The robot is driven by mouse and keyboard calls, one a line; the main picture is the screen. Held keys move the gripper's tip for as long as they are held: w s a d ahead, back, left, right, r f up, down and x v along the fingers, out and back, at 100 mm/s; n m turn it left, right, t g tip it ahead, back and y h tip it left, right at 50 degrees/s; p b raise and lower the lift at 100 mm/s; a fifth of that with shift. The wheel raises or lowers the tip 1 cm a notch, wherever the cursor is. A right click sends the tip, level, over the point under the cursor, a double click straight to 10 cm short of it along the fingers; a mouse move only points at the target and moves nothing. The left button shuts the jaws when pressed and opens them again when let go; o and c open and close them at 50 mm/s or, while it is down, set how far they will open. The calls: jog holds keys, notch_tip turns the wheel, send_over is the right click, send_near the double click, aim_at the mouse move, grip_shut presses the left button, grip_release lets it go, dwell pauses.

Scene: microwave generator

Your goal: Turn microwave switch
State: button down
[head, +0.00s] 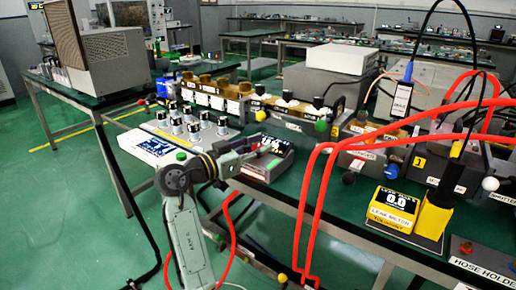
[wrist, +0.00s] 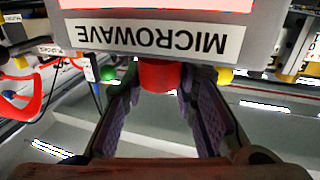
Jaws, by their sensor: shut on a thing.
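The microwave generator, a grey box, fills the top of the wrist view (wrist: 262,28). Its white label (wrist: 150,38) reads MICROWAVE upside down. The red switch knob (wrist: 158,77) sticks out just below the label. My gripper (wrist: 164,92) has its two purple-padded fingers on either side of the knob and is shut on it. In the head view the generator (head: 270,160) is a small box with a dark display at the front edge of the green bench. My gripper (head: 236,160) reaches it from the left, and the knob is hidden there by the gripper.
A panel with several silver knobs (head: 192,125) stands left of my gripper. A yellow leak meter (head: 393,208) is on the right of the bench. Red hoses (head: 314,190) loop up in front of the bench. Green floor (head: 75,210) is open at the left.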

jog(key=c, duration=1.3)
grip_release()
jog(key=v, duration=1.2)
